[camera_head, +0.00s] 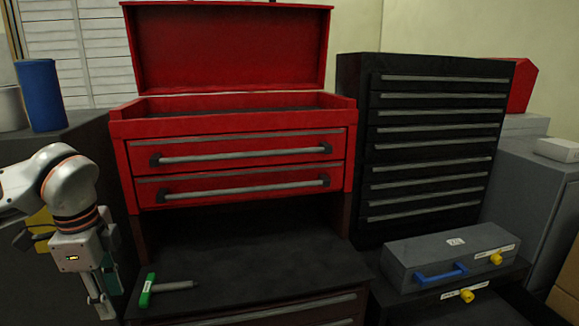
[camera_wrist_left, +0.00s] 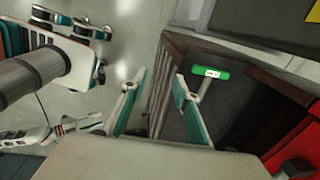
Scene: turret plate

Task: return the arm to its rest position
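My left gripper (camera_head: 102,306) hangs pointing down at the left of the head view, beside the left edge of the black worktop (camera_head: 240,268). In the left wrist view its two fingers (camera_wrist_left: 156,82) stand apart with nothing between them. A tool with a green handle (camera_head: 147,290) and a grey shaft lies on the worktop, to the right of the gripper and apart from it. It also shows in the left wrist view (camera_wrist_left: 210,73). A white arm part at the lower left of the wrist view may be my right arm; its fingers are unclear.
A red toolbox (camera_head: 240,142) with raised lid stands above the worktop. A black drawer cabinet (camera_head: 435,150) stands right of it. A grey case (camera_head: 450,252) with blue handle sits at the lower right. A blue cylinder (camera_head: 41,95) stands on the left counter.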

